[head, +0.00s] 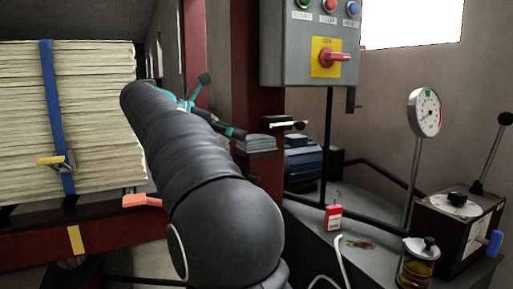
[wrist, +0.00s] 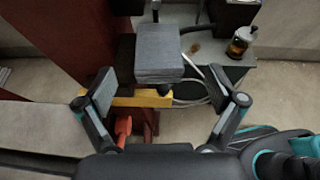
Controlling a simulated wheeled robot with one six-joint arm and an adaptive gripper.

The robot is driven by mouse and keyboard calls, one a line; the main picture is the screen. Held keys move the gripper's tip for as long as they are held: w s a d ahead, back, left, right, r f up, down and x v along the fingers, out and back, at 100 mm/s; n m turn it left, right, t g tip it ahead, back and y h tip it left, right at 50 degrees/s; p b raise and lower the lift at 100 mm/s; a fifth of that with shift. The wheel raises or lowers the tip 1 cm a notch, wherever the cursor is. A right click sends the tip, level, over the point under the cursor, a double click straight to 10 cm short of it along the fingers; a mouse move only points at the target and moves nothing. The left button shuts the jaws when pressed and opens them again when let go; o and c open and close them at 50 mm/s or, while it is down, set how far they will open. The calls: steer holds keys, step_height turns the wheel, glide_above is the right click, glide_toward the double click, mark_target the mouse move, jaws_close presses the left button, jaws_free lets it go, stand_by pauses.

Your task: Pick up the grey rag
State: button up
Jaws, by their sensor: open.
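A flat grey folded pile (wrist: 160,48), which looks like the grey rag, lies ahead of my gripper (wrist: 171,92) in the wrist view. In the head view the grey pile (head: 257,144) sits beside the dark red post, just right of my arm. My gripper is open and empty, its fingers spread to either side below the pile in the wrist view. No contact with the pile shows. In the head view my arm hides much of the gripper. I cannot tell whether the pile is one rag or several layers.
A yellow bar (wrist: 135,101) and an orange-red handle (wrist: 123,130) lie below the pile in the wrist view. A control box (head: 311,45) hangs above right. A dial gauge (head: 425,112) and an amber jar (head: 418,262) stand at right. A strapped paper stack (head: 100,110) fills the left.

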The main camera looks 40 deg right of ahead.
mark_target(250, 137)
steer(key=shift+b+x, duration=1)
steer(key=shift+x, duration=2.9)
steer(key=shift+w, duration=0.1)
steer(key=shift+c, duration=0.3)
steer(key=c, duration=1.1)
